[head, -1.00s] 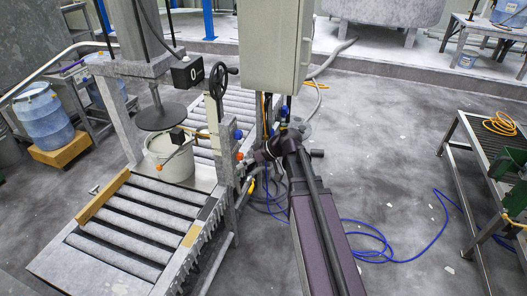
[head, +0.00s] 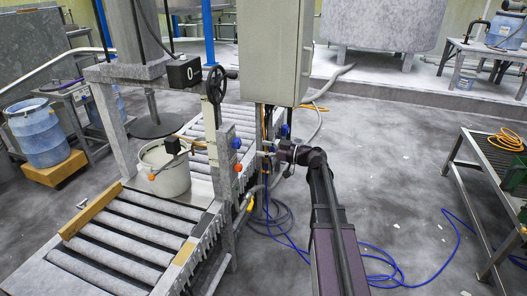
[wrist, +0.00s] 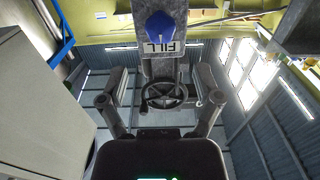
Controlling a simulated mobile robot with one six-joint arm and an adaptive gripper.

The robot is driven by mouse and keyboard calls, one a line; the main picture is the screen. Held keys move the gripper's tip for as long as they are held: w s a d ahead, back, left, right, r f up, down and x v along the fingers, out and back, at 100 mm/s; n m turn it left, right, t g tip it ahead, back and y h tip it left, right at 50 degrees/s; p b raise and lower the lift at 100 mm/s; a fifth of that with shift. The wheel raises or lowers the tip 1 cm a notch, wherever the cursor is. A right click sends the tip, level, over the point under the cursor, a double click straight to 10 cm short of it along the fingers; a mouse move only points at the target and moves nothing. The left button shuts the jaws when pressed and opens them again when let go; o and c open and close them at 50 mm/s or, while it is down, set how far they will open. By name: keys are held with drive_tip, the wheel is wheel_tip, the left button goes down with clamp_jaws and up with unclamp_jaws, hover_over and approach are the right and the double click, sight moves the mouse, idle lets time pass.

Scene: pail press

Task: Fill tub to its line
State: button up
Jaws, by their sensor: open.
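The tub (head: 165,172), a pale pail, stands upright on the roller conveyor below the round press plate (head: 157,125). Its fill level and line cannot be made out. A blue knob (head: 237,143) sits on the grey post right of the tub, with an orange knob (head: 238,168) below it. The wrist view shows a blue knob (wrist: 160,31) above a plate reading FILL (wrist: 163,48). My gripper (head: 264,147) is open and empty, just right of the post. In the wrist view its fingers (wrist: 161,76) are spread, with the FILL plate beyond them and apart from them.
A grey cabinet (head: 275,50) hangs above my gripper. A handwheel (head: 215,85) is on the press frame. Hoses and a blue cable (head: 440,215) lie on the floor. A bench (head: 490,165) stands at right; the floor between is mostly clear.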

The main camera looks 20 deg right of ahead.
sight(240, 144)
drive_tip(key=shift+a, duration=0.1)
drive_tip(key=shift+x, duration=4.35)
drive_tip(key=shift+w+a, duration=0.1)
drive_tip(key=shift+c, duration=0.6)
drive_tip(key=c, duration=0.5)
